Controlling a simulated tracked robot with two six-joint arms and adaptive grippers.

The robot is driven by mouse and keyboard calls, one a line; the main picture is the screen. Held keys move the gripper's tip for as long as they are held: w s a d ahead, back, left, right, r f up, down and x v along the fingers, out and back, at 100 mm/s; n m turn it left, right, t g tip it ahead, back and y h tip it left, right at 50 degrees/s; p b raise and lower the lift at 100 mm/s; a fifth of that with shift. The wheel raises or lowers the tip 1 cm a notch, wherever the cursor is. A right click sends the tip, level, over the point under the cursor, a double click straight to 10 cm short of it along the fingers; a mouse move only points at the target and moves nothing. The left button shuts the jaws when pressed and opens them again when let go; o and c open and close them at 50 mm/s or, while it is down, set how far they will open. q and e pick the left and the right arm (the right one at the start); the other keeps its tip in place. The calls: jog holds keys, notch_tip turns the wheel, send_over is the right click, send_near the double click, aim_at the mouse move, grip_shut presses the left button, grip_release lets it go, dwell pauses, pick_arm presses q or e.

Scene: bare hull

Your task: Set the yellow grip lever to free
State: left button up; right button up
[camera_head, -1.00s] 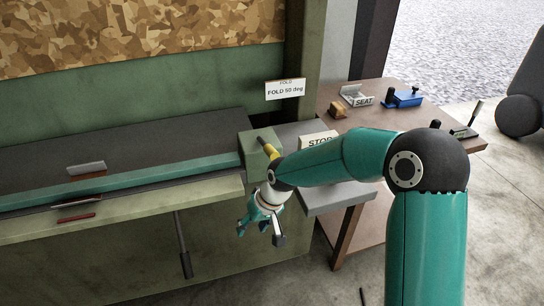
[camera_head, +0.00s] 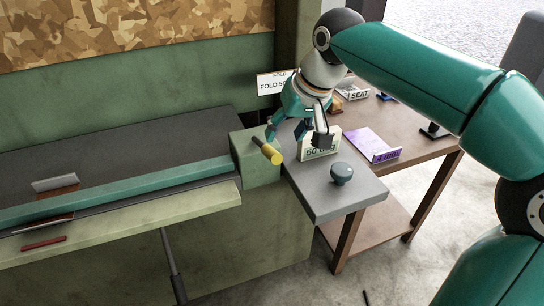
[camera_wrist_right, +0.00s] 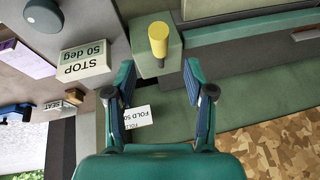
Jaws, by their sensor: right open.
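The yellow grip lever (camera_head: 267,151) sticks out from the green block (camera_head: 255,170) at the right end of the long green machine. It also shows in the right wrist view (camera_wrist_right: 158,40), beyond my fingertips. My right gripper (camera_head: 298,136) is open and empty, just right of the lever and above the grey shelf, apart from the lever. In the right wrist view my right gripper (camera_wrist_right: 158,85) has its two fingers spread wide, with the lever ahead between them. My left gripper is not in view.
A "STOP 50 deg" block (camera_wrist_right: 85,62) stands on the grey shelf (camera_head: 330,200), close to my right gripper. A round dark knob (camera_head: 341,173) is nearby. A purple box (camera_head: 371,145) lies on the brown table (camera_head: 420,150). A "FOLD" sign (camera_head: 268,85) hangs behind.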

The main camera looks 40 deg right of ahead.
aim_at(276, 151)
jog(key=x, duration=1)
jog(key=shift+s, duration=0.1)
grip_shut()
